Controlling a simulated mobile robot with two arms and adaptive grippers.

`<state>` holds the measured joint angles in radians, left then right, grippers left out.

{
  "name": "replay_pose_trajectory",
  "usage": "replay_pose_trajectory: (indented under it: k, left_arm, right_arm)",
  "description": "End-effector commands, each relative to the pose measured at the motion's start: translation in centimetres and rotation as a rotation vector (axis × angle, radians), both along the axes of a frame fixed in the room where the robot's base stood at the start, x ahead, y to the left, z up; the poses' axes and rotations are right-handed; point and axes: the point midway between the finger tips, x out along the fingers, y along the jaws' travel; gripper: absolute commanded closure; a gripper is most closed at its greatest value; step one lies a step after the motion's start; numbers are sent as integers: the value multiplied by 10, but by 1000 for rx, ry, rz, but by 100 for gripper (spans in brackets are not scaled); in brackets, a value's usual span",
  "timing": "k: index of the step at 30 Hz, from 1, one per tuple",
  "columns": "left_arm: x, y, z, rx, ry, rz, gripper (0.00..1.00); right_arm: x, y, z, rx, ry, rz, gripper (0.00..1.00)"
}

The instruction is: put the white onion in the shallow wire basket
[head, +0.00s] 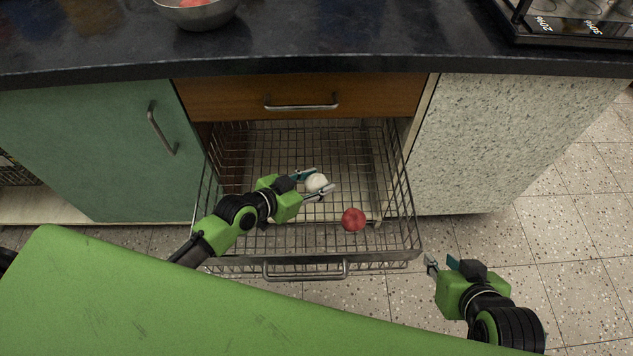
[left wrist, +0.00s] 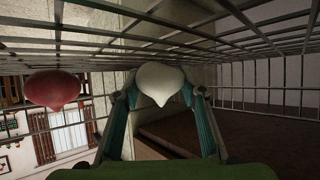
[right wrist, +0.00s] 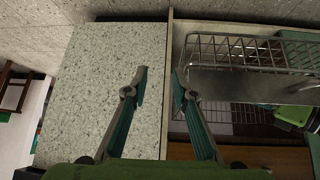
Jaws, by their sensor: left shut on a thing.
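The white onion (head: 316,183) is between the fingers of my left gripper (head: 322,181), inside the pulled-out wire basket (head: 305,267). My left gripper is shut on it; the left wrist view shows the onion (left wrist: 160,81) between both fingertips, close to the basket's wires. I cannot tell whether it touches the basket floor. My right gripper (head: 441,263) is outside the basket, at its front right. It is open and empty, with its fingertips apart in the right wrist view (right wrist: 159,84).
A red onion (head: 353,219) lies in the basket, nearer its front right. A wooden drawer (head: 300,98) and dark counter (head: 330,45) are above the basket's back. A green door (head: 95,150) and a speckled panel (head: 490,145) flank it. A steel bowl (head: 197,14) stands on the counter.

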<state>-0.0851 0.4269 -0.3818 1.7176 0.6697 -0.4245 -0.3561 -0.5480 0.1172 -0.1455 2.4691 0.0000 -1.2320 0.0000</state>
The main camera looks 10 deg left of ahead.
Motion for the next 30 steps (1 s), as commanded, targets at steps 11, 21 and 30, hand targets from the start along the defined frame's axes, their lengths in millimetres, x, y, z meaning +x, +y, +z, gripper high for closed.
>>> replay_pose_trajectory:
  k: [11,21,30]
  left_arm:
    - [0,0,-2,1,1,0,60]
    - [0,0,-1,1,1,0,45]
    - [-10,7,7,3,2,0,45]
  right_arm:
    - [4,1,2,4,-19,1,75]
    - [3,1,2,3,-17,2,75]
    - [-20,-7,-9,-20,93,-8,75]
